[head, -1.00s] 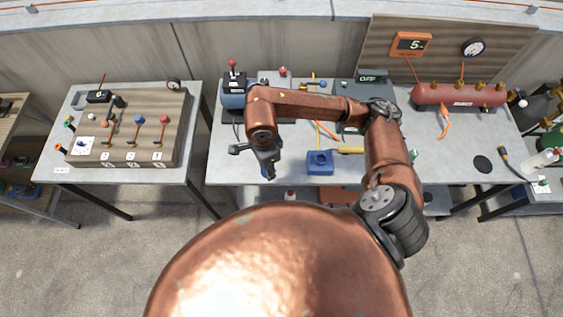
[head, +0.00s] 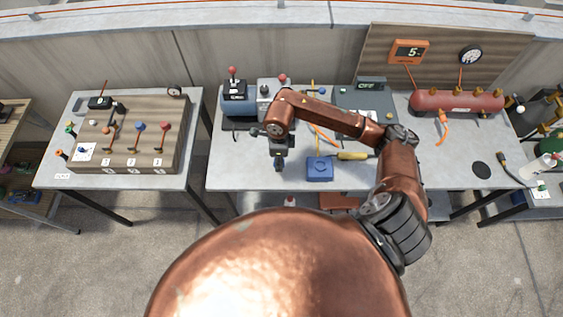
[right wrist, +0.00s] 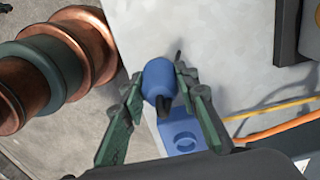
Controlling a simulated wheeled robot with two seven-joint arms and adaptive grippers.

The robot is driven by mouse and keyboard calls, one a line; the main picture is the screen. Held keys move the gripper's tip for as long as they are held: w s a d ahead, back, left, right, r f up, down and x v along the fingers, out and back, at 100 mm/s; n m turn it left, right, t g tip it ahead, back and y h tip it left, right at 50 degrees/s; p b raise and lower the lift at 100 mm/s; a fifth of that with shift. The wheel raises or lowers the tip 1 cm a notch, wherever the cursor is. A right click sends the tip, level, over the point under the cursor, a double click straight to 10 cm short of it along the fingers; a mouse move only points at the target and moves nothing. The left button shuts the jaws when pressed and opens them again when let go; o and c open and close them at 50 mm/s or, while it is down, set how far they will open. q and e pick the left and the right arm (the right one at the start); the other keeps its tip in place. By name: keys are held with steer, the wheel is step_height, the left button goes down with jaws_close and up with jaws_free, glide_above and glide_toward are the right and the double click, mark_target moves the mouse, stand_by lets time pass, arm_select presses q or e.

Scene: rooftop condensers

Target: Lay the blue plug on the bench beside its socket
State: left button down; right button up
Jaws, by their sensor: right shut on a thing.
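My right gripper (head: 278,164) hangs over the front part of the middle bench, left of the blue socket block (head: 319,168). In the right wrist view, my right gripper (right wrist: 163,92) is shut on the blue plug (right wrist: 158,78), a rounded blue body with dark prongs or a lead. The blue socket block (right wrist: 180,137) shows below the plug there, with a round hole in its top. The plug appears apart from the block, and its height above the bench is hard to judge. In the head view the plug is hidden by the gripper. My left gripper is not in view.
The middle bench (head: 235,170) has clear surface left of the socket block. A yellow-handled tool (head: 352,156) and an orange cable (head: 324,134) lie close to the block. A blue-and-black machine (head: 238,98) stands behind, and a red tank (head: 456,103) at the right.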

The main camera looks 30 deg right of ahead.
steer(key=shift+w+d+f, duration=0.35)
steer(key=shift+d+f, duration=0.05)
steer(key=shift+f, duration=0.25)
steer(key=shift+w+d+f, duration=0.3)
steer(key=shift+d+f, duration=0.05)
steer(key=shift+f, duration=0.25)
steer(key=shift+w+d+f+p, duration=0.15)
steer(key=shift+f+p, duration=0.15)
steer(key=shift+f, duration=1.45)
steer(key=shift+f, duration=0.1)
steer(key=o, duration=1.2)
step_height(320, 180, up, 12)
steer(key=shift+r+b, duration=0.15)
steer(key=shift+b, duration=0.25)
